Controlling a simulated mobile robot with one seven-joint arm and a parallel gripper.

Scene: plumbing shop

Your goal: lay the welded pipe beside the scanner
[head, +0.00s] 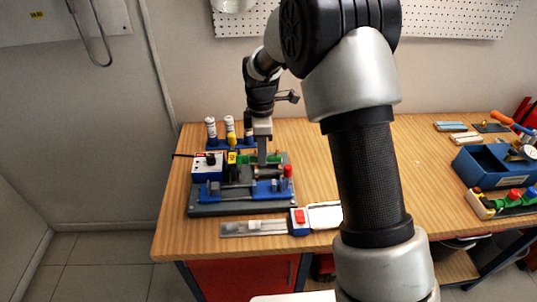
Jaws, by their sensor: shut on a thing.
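My gripper (262,163) points down over a grey welding fixture (215,210) on the left part of the wooden bench. Its fingers are shut on a dark, short pipe piece (270,173), which appears to be the welded pipe. The pipe lies low among the fixture's parts, and I cannot tell whether it still touches them. A blue-and-white device with a red button (299,217) stands in front of the fixture, between a flat grey strip (240,229) and a white plate (324,215). I cannot tell for sure whether it is the scanner.
A blue box with a black knob (208,165), a yellow-and-black part (232,161) and blue clamps (272,187) crowd the fixture. White-capped bottles (211,126) stand behind. A blue bin (491,167) is at the right. My arm hides the bench's middle.

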